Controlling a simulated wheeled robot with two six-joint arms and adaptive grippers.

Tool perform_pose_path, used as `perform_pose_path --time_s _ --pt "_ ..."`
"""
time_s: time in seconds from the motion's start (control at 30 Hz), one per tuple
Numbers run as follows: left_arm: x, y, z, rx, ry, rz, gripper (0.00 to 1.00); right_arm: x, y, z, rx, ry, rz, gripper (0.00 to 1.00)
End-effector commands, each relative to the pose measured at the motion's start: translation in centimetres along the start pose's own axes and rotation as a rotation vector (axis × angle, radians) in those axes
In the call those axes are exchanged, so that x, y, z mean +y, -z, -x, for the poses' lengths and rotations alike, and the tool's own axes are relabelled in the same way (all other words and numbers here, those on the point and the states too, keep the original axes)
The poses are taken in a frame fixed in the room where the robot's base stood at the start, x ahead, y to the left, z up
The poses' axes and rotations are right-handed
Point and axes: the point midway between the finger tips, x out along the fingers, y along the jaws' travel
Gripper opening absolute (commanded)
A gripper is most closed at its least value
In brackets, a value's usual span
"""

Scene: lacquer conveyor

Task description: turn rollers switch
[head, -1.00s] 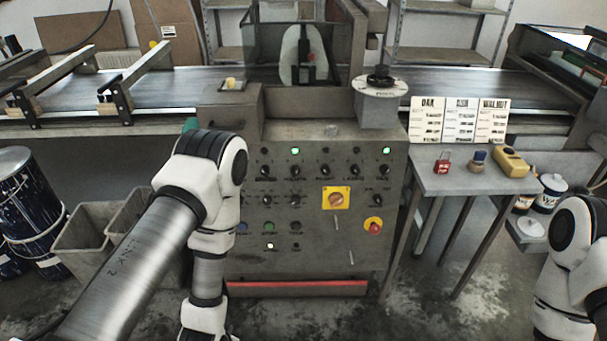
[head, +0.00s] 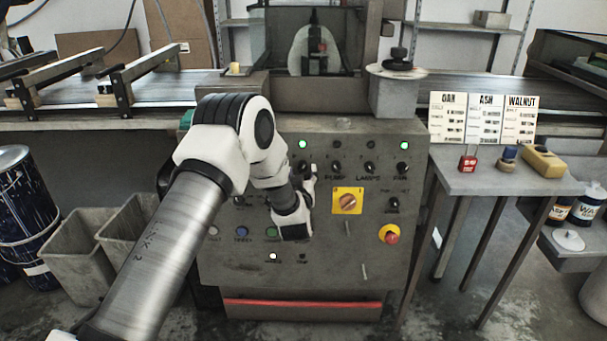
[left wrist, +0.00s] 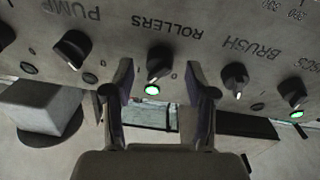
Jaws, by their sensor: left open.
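The rollers switch (left wrist: 159,63) is a black rotary knob under the ROLLERS label in the left wrist view, which shows the panel upside down. The green lamp (left wrist: 152,90) beside it is lit; this lamp also shows in the head view (head: 303,144). My left gripper (left wrist: 161,75) is open, with one finger on each side of the knob in the picture; I cannot tell whether either touches it. In the head view my left gripper (head: 309,178) is at the control panel (head: 335,283), and the knob is largely hidden behind it. My right gripper is out of view.
The pump knob (left wrist: 72,49) and brush knob (left wrist: 235,78) sit close on either side. A yellow-plated rotary switch (head: 347,201) and a red stop button (head: 391,236) are lower right. A side table (head: 480,183) stands right of the panel.

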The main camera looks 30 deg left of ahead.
Motion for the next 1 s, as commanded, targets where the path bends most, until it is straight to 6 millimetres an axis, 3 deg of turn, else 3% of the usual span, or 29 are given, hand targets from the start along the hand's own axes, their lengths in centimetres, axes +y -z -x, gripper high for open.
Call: perform_pose_path --time_s 0.1,0.33,0.37,0.5,1.0 --pt "0.01 -0.03 -1.13 0.001 -0.001 -0.001 0.57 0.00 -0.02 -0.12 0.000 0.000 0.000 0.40" --pt "0.03 -0.04 -1.31 -0.001 -0.001 -0.002 0.57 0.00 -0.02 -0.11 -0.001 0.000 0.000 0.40" --pt "0.03 -0.04 -1.30 -0.001 -0.001 -0.002 0.49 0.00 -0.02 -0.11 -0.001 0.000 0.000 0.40" --pt "0.03 -0.05 -1.29 -0.001 -0.001 -0.002 0.00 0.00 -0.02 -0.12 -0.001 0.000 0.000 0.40" --pt "0.06 -0.21 -1.27 0.002 0.008 0.058 0.00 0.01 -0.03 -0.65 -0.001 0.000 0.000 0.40"
